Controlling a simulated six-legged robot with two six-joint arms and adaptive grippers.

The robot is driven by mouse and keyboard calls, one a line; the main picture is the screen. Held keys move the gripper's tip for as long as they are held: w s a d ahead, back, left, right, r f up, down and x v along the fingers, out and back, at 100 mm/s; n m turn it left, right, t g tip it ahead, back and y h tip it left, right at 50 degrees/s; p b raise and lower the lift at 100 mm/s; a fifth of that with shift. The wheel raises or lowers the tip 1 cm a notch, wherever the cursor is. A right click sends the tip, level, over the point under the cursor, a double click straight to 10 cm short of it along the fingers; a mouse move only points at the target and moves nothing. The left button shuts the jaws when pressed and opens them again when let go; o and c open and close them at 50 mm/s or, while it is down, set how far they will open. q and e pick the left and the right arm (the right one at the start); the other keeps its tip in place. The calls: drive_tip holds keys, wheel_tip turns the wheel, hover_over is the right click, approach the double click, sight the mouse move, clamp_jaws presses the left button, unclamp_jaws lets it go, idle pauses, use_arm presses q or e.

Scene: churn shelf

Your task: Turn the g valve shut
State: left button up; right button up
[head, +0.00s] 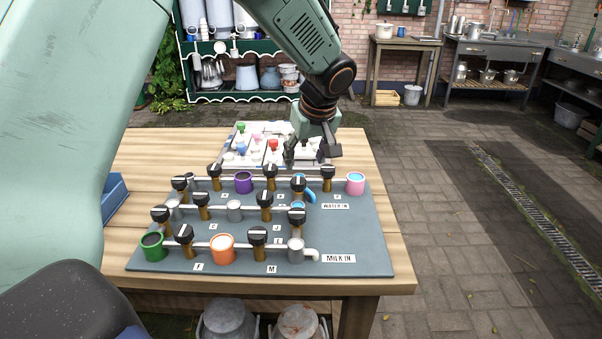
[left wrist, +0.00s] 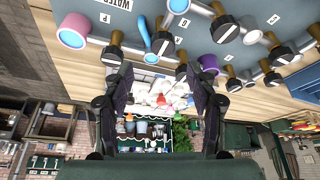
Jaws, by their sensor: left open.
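The slate-grey valve board (head: 355,245) lies on a wooden table. Several black-knobbed valves with white stripes stand on its pipes, among them a back-right valve (head: 327,172) and a valve by a blue spout (head: 298,183). My left gripper (head: 312,150) is over the board's far edge, behind the back row, apart from the valves. In the left wrist view my left gripper (left wrist: 162,95) is open with nothing between its fingers; valve knobs (left wrist: 163,43) show beyond them. My right gripper is not in view.
Purple (head: 243,183), pink (head: 355,184), orange (head: 222,248) and green (head: 153,246) cups stand among the close-set valves. Behind the board is a pale tray (head: 237,155) with coloured pieces. A blue box (head: 114,195) is at the left. The table's right strip is bare.

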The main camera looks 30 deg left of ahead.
sight(298, 180)
use_arm(q)
drive_tip(key=x, duration=0.7)
drive_tip(key=shift+s+f+b, duration=0.25)
drive_tip(key=shift+b, duration=0.15)
drive_tip(key=shift+s+a, duration=0.1)
drive_tip(key=shift+a, duration=0.1)
drive_tip(key=shift+f, duration=0.1)
drive_tip(key=c, duration=1.1)
drive_tip(key=shift+c, duration=0.2)
